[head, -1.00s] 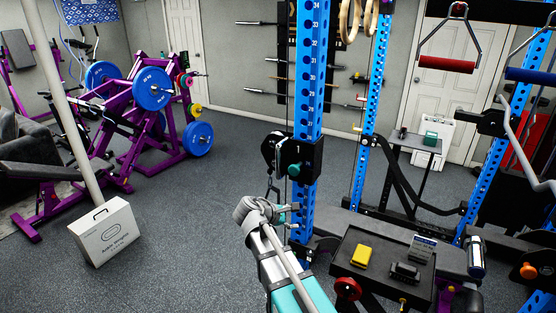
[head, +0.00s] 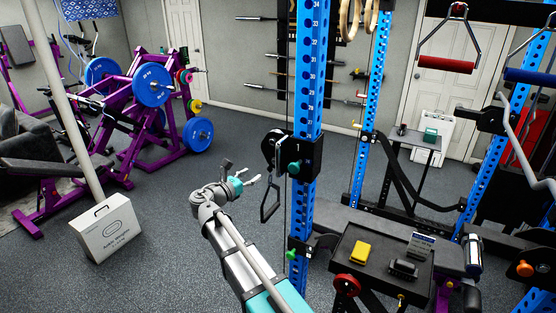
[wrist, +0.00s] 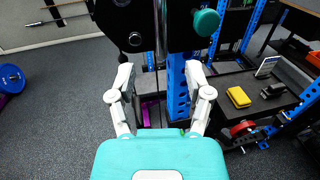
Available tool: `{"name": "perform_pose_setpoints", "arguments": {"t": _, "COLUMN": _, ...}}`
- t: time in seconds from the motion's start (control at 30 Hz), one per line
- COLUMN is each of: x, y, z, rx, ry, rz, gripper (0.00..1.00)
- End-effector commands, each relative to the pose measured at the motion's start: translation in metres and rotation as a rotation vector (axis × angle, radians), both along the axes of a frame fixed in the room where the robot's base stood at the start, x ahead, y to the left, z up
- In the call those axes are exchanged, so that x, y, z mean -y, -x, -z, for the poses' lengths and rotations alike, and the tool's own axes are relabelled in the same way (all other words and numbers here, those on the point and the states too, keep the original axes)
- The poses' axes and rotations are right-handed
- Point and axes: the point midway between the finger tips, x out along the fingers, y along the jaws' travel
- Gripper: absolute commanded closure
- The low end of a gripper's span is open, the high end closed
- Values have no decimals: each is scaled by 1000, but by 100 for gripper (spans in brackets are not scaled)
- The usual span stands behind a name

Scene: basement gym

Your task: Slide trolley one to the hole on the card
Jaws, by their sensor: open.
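Trolley one (head: 302,158), a black block with a small white 1 and a teal knob (head: 294,169), sits on the near blue upright (head: 309,60), just below the hole numbered about 27. It fills the top of the wrist view (wrist: 140,25), its teal knob (wrist: 205,22) at upper right. The card (head: 421,246) stands at the back of the black tray; its print is too small to read. My gripper (head: 262,180) is open and empty, left of the trolley and slightly lower. In the wrist view its fingers (wrist: 160,78) are spread below the trolley, apart from it.
A handle (head: 270,207) hangs beneath the trolley's pulley. A yellow block (head: 360,253) and a black item (head: 404,269) lie on the tray (head: 350,283). A white box (head: 104,232) stands at left beside a pole. Open floor lies left of the upright.

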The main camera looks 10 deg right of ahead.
Motion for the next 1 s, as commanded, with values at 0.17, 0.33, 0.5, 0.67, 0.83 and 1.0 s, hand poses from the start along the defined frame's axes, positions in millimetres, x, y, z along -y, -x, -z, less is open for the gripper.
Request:
{"name": "perform_pose_setpoints", "arguments": {"t": 0.17, "x": 3, "y": -3, "z": 0, "rx": 0, "ry": -1, "rz": 0, "gripper": 35}}
{"name": "perform_pose_setpoints", "arguments": {"t": 0.33, "x": 12, "y": -11, "z": 0, "rx": 1, "ry": -2, "rz": 2, "gripper": 35}}
{"name": "perform_pose_setpoints", "arguments": {"t": 0.5, "x": 27, "y": -26, "z": 0, "rx": 0, "ry": -3, "rz": 2, "gripper": 35}}
{"name": "perform_pose_setpoints", "arguments": {"t": 0.67, "x": 45, "y": -42, "z": 0, "rx": 0, "ry": -3, "rz": 2, "gripper": 35}}
{"name": "perform_pose_setpoints", "arguments": {"t": 0.83, "x": 65, "y": -60, "z": 0, "rx": 0, "ry": -3, "rz": 2, "gripper": 35}}
{"name": "perform_pose_setpoints", "arguments": {"t": 1.0, "x": 82, "y": -77, "z": 0, "rx": 0, "ry": -3, "rz": 1, "gripper": 35}}
